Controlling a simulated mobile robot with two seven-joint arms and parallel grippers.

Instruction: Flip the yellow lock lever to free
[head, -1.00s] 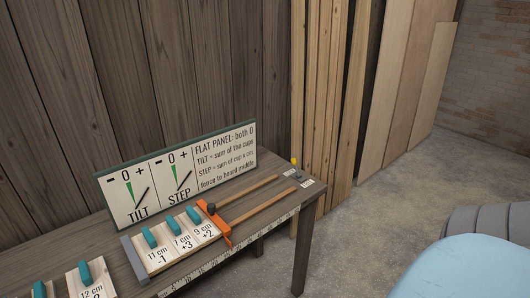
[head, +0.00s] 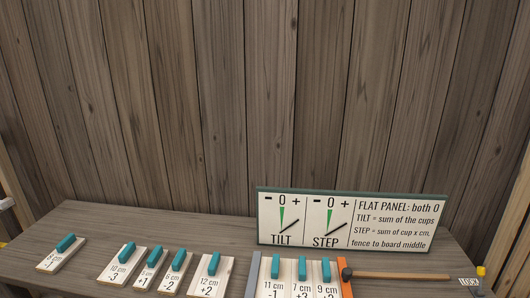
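The yellow lock lever (head: 481,271) is small and stands at the right end of the bench, near the picture's right edge. A small white label (head: 468,281) lies beside it, with text that seems to read LOCK. I cannot tell from this view which position the lever is in. An orange fence (head: 345,278) with a dark knob stands against the right side of a row of boards, and a brown rail (head: 405,275) runs from it toward the lever. Neither of my grippers is in view.
The wooden bench (head: 150,228) stands against a plank wall. A sign (head: 350,219) with TILT and STEP dials stands at its back. Three teal-handled boards (head: 300,290) sit between a grey stop (head: 253,275) and the fence. Several loose boards (head: 122,265) lie to the left.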

